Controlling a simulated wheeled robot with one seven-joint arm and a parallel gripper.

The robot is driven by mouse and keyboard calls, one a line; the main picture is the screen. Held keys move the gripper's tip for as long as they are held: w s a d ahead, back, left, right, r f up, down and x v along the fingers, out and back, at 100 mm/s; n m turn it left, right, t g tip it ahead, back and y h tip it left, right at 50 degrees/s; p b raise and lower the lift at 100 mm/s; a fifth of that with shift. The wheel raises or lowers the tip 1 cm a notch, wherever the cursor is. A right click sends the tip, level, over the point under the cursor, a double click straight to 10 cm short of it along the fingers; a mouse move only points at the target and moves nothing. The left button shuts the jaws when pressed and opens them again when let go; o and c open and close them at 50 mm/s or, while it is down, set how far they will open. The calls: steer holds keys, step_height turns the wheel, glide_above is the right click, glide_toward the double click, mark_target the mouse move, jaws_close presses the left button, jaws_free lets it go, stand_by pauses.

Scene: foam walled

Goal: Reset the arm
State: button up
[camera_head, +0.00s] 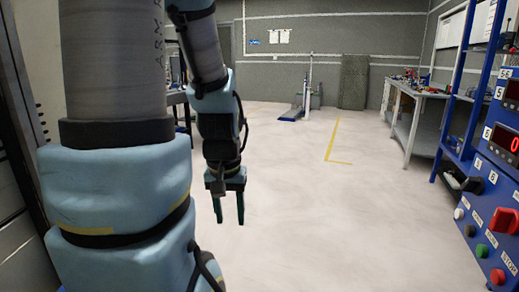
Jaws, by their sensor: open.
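My arm fills the left side of the head view, with pale blue joint covers and grey links. My gripper (230,208) hangs from the end of the arm, left of the middle, pointing down. Its two dark green fingers are apart, with pale floor visible between them. The gripper is open and holds nothing. No object touches it.
Pale floor (290,220) is clear in the middle, with a yellow line (332,140). At right stand a blue control panel (492,210) with buttons, a blue rack (462,90) and a workbench (418,92). A stand (307,100) is near the back wall.

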step_height(320, 180, up, 17)
steer(key=p, duration=1.5)
